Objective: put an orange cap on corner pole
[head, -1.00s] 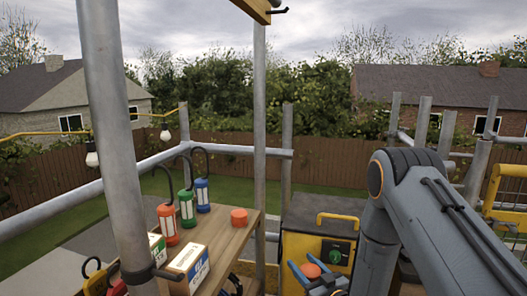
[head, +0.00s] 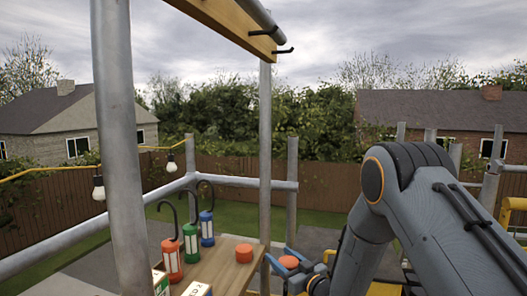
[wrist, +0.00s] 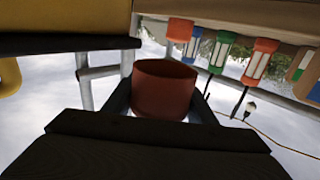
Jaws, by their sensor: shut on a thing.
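My gripper (head: 288,263), with blue fingers, is shut on an orange cap (head: 289,262), just right of the wooden shelf. In the wrist view the held cap (wrist: 163,90) sits between dark fingers, its round side towards the camera. A second orange cap (head: 244,253) stands on the shelf; it also shows in the wrist view (wrist: 180,30). Grey upright poles include a short one (head: 292,185) behind the gripper and another (head: 190,155) at the left rail. Neither bears an orange cap. I cannot tell which is the corner pole.
The shelf (head: 225,268) also holds red (head: 172,260), green (head: 190,240) and blue (head: 206,229) hooked lanterns and boxes. A thick pole (head: 118,150) stands at the near left. A wooden beam with hooks (head: 225,20) hangs overhead. A bulb (head: 99,188) hangs at left.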

